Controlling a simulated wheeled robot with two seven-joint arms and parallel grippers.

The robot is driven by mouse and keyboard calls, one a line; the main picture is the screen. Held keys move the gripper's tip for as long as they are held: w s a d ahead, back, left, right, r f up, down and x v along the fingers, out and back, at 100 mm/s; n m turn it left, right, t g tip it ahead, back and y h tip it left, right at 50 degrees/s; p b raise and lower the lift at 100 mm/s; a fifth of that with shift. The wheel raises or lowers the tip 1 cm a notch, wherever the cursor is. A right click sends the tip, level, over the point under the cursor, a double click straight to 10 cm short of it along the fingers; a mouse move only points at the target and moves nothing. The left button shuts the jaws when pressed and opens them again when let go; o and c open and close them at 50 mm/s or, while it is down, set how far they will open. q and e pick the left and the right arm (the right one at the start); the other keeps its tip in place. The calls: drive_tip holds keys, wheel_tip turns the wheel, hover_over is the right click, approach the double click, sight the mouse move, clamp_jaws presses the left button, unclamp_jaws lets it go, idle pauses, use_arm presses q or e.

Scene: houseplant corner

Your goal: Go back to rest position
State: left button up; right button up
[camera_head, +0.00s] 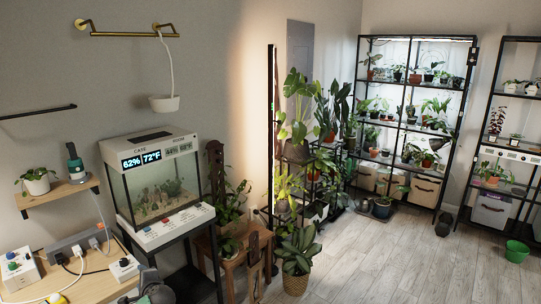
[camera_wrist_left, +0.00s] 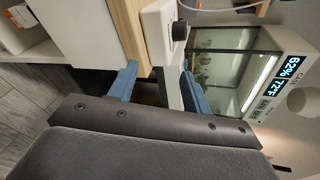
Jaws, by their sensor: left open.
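My left gripper (camera_head: 148,288) shows at the bottom edge of the head view, partly cut off, beside the right end of the wooden table (camera_head: 92,290). In the left wrist view its two blue fingers stand apart, and the left gripper (camera_wrist_left: 158,85) is open with nothing held between them. A white box with a black knob (camera_wrist_left: 180,31) is just beyond the fingers in that view; I cannot tell if they touch it. My right gripper is in neither view.
The glass case (camera_head: 158,187) stands on a dark stand right of the table. A power strip (camera_head: 80,243) and cables lie on the table. A wooden stool (camera_head: 232,257) and potted plants stand further right. The grey plank floor (camera_head: 360,265) is open, with a green pot (camera_head: 516,251) at right.

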use_arm(q)
drive_tip(key=s+d+f+n+g+h, duration=0.2)
drive_tip(key=s+d+f+n+h, duration=0.2)
drive_tip(key=s+d+f, duration=0.5)
drive_tip(key=s+d+f+n+g+h, duration=0.2)
drive_tip(key=s+d+f+n+h, duration=0.25)
drive_tip(key=s+d, duration=0.45)
drive_tip(key=s+d+f+n+g, duration=0.1)
drive_tip(key=s+d+f, duration=0.2)
drive_tip(key=s, duration=0.6)
drive_tip(key=s+d+f+g+h, duration=0.1)
drive_tip(key=s+d+f+g, duration=0.1)
drive_tip(key=s+f, duration=0.5)
drive_tip(key=s+d+f+n+g+h, duration=0.1)
drive_tip(key=s+d+f, duration=0.3)
drive_tip(key=s, duration=0.9)
drive_tip(key=shift+d+f+n+g, duration=0.3)
drive_tip(key=shift+f+n+g, duration=0.05)
drive_tip(key=shift+f+g, duration=0.4)
